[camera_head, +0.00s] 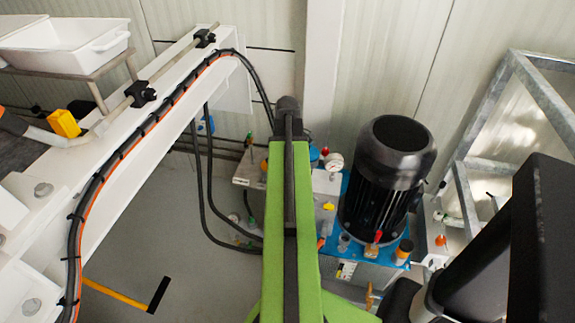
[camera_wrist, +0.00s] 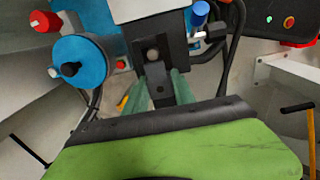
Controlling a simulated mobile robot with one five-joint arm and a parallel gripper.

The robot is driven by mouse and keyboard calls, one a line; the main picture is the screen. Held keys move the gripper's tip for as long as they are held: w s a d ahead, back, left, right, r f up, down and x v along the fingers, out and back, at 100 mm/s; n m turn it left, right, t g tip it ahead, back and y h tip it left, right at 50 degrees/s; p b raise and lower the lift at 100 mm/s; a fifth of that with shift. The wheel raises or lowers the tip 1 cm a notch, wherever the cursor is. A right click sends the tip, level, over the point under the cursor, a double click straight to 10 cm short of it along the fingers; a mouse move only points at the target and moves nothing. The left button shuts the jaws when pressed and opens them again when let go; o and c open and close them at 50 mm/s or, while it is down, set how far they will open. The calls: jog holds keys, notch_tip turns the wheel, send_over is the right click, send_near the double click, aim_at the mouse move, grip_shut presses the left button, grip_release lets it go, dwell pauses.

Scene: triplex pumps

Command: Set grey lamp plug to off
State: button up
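I cannot make out the grey lamp plug for certain in either view. A small grey round piece (camera_wrist: 153,55) sits on a dark plate near the top middle of the wrist view; I cannot tell whether it is the plug. My green arm reaches away from me up the middle of the head view, and its dark end (camera_head: 288,112) is close to the pump equipment. In the wrist view my green and black wrist part fills the bottom. Two pale green strips extend beyond it beside a dark block. Whether my gripper is open or shut does not show clearly.
A large black motor (camera_head: 383,185) stands right of my arm, with a pressure gauge (camera_head: 333,161) beside it. A white beam (camera_head: 115,165) with cables runs along the left. A metal frame (camera_head: 535,90) is at right. A box with lit buttons (camera_wrist: 285,22) shows in the wrist view.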

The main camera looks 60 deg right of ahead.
grip_shut()
dwell(0.5)
dwell(0.5)
